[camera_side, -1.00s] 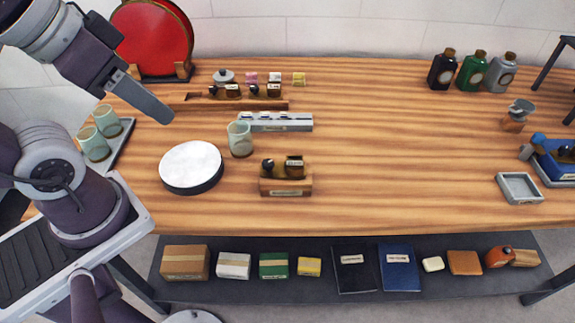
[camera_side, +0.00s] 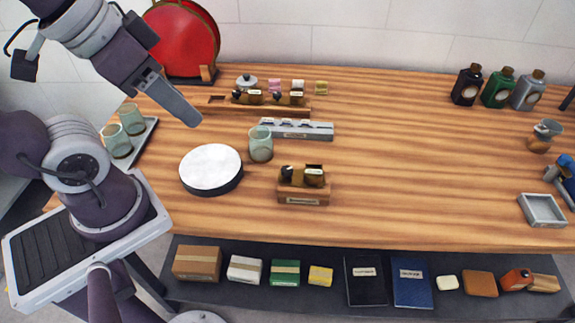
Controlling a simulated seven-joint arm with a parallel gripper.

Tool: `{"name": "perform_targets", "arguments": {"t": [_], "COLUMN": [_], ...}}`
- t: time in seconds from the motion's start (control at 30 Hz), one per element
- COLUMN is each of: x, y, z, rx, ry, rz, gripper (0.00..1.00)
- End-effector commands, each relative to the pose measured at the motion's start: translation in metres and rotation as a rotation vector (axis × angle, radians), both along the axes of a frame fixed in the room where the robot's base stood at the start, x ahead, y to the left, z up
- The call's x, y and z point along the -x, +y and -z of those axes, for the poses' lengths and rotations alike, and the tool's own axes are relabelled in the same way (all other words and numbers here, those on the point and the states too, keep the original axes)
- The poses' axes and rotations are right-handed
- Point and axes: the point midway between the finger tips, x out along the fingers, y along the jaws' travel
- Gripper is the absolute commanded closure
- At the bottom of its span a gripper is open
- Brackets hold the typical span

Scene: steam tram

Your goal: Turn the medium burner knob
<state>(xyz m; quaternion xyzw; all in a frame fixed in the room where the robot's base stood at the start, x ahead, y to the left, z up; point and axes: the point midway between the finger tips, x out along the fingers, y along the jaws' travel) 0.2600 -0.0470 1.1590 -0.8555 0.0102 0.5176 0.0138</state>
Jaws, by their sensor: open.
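I see no part that I can surely pick out as the medium burner knob. A grey metal strip (camera_side: 297,130) with several small dark parts on top and a label lies mid-table at the left; the parts are too small to tell. A round white-topped disc (camera_side: 211,167) with a dark side lies in front of it, to the left. My gripper (camera_side: 190,115) is above the table's left part, behind and above the disc, left of the strip and apart from both. Its jaws are open, seen from the side, and nothing shows between them.
A greenish glass (camera_side: 260,144) stands between disc and strip. A labelled wooden block (camera_side: 303,196) holds small dark items in front. A wooden rack (camera_side: 225,107) with small items is behind. Bottles (camera_side: 498,88) stand back right, a grey tray (camera_side: 543,210) front right. The table's middle is clear.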

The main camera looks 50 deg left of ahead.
Motion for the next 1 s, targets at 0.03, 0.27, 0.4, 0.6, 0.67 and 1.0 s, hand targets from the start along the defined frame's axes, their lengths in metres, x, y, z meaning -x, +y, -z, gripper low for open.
{"name": "perform_targets", "arguments": {"t": [0.03, 0.27, 0.4, 0.6, 0.67, 1.0], "x": [-0.009, -0.104, -0.147, -0.166, -0.167, -0.166], "y": [-0.001, -0.021, -0.033, -0.040, -0.040, -0.040], "z": [0.000, 0.042, 0.095, 0.138, 0.147, 0.203], "rx": [-0.023, -0.246, -0.333, -0.371, -0.372, -0.373], "ry": [0.029, 0.249, 0.338, 0.380, 0.383, 0.382], "rz": [0.064, 0.808, 1.231, 1.498, 1.511, 1.508], "gripper": [0.56, 0.56, 0.56, 0.56, 0.56, 0.56]}}
